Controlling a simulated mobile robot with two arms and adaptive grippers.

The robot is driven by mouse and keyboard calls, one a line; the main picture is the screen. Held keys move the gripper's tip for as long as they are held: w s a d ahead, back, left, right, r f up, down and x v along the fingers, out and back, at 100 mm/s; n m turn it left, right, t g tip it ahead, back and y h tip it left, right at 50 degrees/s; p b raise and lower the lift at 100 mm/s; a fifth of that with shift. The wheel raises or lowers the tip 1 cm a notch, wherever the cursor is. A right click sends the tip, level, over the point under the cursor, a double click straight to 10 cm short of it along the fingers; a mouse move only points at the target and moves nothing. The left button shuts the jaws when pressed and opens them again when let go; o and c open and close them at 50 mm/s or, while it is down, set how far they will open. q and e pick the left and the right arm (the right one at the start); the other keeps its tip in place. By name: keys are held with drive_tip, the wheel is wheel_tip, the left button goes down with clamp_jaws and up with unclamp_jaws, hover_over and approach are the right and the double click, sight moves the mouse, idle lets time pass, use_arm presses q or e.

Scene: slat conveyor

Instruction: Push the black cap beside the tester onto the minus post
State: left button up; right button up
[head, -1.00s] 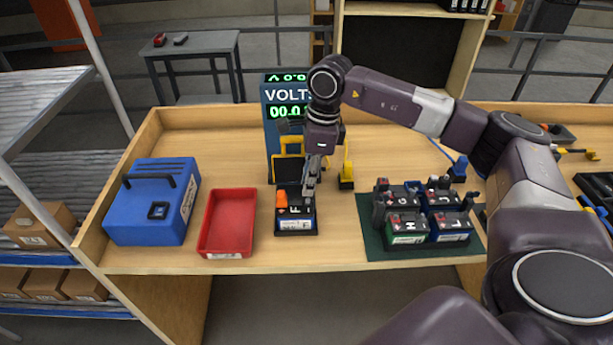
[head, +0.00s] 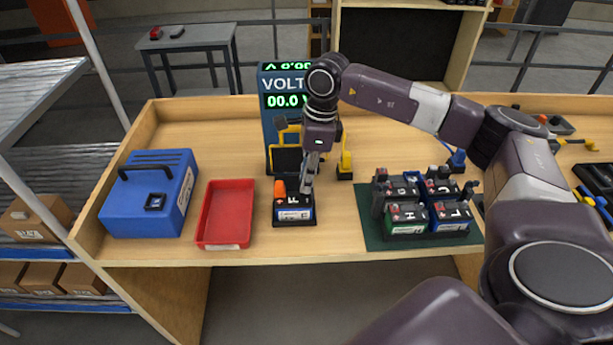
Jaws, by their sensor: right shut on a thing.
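Battery F (head: 294,213) stands upright on a dark base in front of the blue volts tester (head: 271,116). An orange cap (head: 279,189) sits on its left post. My right gripper (head: 307,187) points down at the battery's right post, the minus side. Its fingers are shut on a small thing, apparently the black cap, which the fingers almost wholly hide. I cannot tell whether the cap touches the post or sits on it. My left gripper is not in view.
A red tray (head: 227,213) and a blue case (head: 150,195) stand to the left. A green mat (head: 374,236) with several batteries lies to the right. Yellow clamps (head: 345,164) stand by the tester. Bare bench lies between the battery and the mat.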

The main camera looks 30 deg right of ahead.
drive_tip(key=shift+f+b, duration=0.8)
drive_tip(key=shift+f, duration=0.25)
drive_tip(key=o, duration=0.8)
drive_tip(key=shift+r, duration=0.1)
drive_tip(key=shift+o, duration=0.2)
wheel_tip(320, 180, up, 12)
drive_tip(key=d, duration=0.1)
drive_tip(key=shift+s+d, duration=0.25)
drive_tip(key=shift+s, duration=0.15)
